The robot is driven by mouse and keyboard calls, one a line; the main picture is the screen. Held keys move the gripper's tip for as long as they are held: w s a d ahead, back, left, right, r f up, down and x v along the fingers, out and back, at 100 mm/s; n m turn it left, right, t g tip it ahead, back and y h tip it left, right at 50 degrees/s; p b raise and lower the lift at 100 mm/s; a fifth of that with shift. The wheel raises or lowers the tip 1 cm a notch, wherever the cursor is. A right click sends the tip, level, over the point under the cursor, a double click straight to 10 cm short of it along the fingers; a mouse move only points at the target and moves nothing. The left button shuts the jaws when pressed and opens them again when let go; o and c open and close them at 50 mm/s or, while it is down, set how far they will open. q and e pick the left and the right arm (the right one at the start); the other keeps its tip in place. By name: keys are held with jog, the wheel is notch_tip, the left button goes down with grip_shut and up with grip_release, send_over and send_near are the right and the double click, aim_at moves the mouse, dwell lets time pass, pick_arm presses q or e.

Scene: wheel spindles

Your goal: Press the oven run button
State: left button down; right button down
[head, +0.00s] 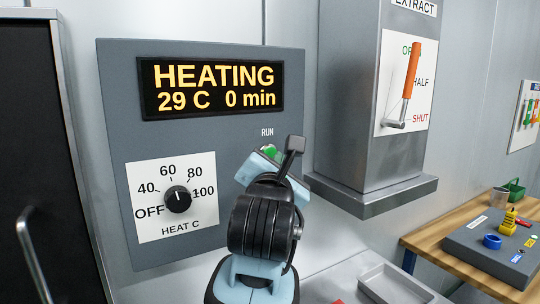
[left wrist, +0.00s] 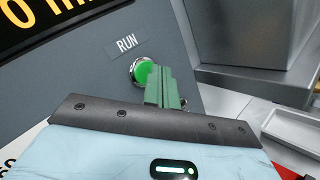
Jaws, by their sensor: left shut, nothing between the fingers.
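The oven control panel (head: 120,140) is grey and upright. Its display (head: 211,87) reads HEATING, 29 C, 0 min. The green run button (head: 269,151) lies below the RUN label and is partly hidden by my left gripper (head: 272,150). In the left wrist view the button (left wrist: 145,70) shows round and green in a silver ring. There my left gripper's closed fingers (left wrist: 163,82) are at the button's right edge and overlap it. The fingers are shut and empty. I cannot tell whether they touch the button. My right gripper is not in view.
A grey extract box (head: 350,110) with an orange lever (head: 412,72) juts out on the right. A grey tray (head: 393,286) and a wooden table (head: 425,240) are lower right.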

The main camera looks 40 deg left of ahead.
pick_arm(q)
jog(key=d, duration=0.1)
jog(key=s+d, duration=0.1)
jog(key=d, duration=0.1)
jog(key=s+d+p, duration=0.1)
jog(key=shift+d, duration=0.35)
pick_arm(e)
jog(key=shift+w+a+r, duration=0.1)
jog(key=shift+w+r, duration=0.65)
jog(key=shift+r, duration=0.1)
